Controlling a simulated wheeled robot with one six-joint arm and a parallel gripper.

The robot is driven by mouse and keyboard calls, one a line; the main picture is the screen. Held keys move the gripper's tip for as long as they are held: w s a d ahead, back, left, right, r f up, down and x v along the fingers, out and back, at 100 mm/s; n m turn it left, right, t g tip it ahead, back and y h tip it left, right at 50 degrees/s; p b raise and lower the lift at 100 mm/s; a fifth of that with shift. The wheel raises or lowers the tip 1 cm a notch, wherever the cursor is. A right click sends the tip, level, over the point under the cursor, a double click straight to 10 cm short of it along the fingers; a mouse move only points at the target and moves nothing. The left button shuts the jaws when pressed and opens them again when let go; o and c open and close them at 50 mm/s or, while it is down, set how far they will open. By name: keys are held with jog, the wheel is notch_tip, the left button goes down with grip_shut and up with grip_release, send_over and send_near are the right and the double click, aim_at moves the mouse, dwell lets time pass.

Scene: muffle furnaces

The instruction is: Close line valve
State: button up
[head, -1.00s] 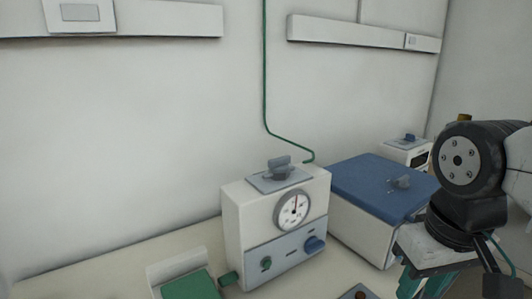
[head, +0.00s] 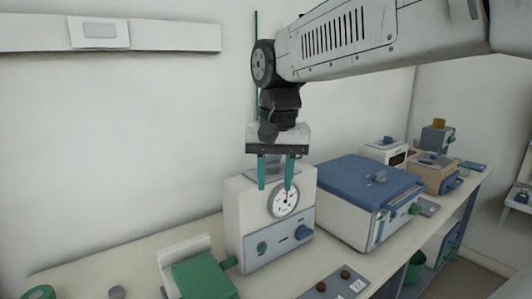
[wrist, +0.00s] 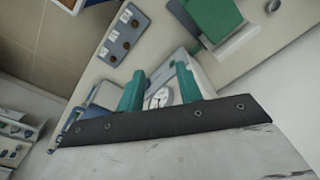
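The white gas box (head: 240,215) stands on the bench with a round dial gauge (head: 284,201), a green knob (head: 262,247) and a blue knob (head: 303,232) on its front. A grey valve handle on a plate sits on its top; now it is largely hidden behind my gripper, and only some grey (head: 276,168) shows between the fingers. My gripper (head: 276,186) points down at the box top with its two teal fingers apart and nothing seen held. In the wrist view the gauge (wrist: 158,99) shows between the open fingers (wrist: 160,88). Contact with the handle cannot be told.
A blue-topped furnace (head: 365,185) stands close on the right of the box. A green-topped device (head: 203,275) is at the front left. A control plate with dark knobs (head: 335,284) lies at the front. The wall is behind; a green pipe (head: 256,25) runs down it.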

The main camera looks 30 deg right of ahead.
jog(key=w+d+r+m, duration=0.2)
jog(key=w+d+m, duration=0.15)
jog(key=w, duration=0.35)
jog(key=w+d+r+m, duration=0.2)
jog(key=w+d+m, duration=0.15)
jog(key=w, duration=0.25)
jog(key=m, duration=0.4)
send_near(272, 160)
jog(key=shift+w+d+r+g, duration=0.15)
jog(key=shift+w+g, duration=0.25)
jog(key=shift+w, duration=0.1)
jog(key=shift+w+d, duration=0.25)
jog(key=shift+f, duration=0.5)
notch_tip(272, 160, down, 7)
jog(key=shift+r, duration=0.1)
grip_shut()
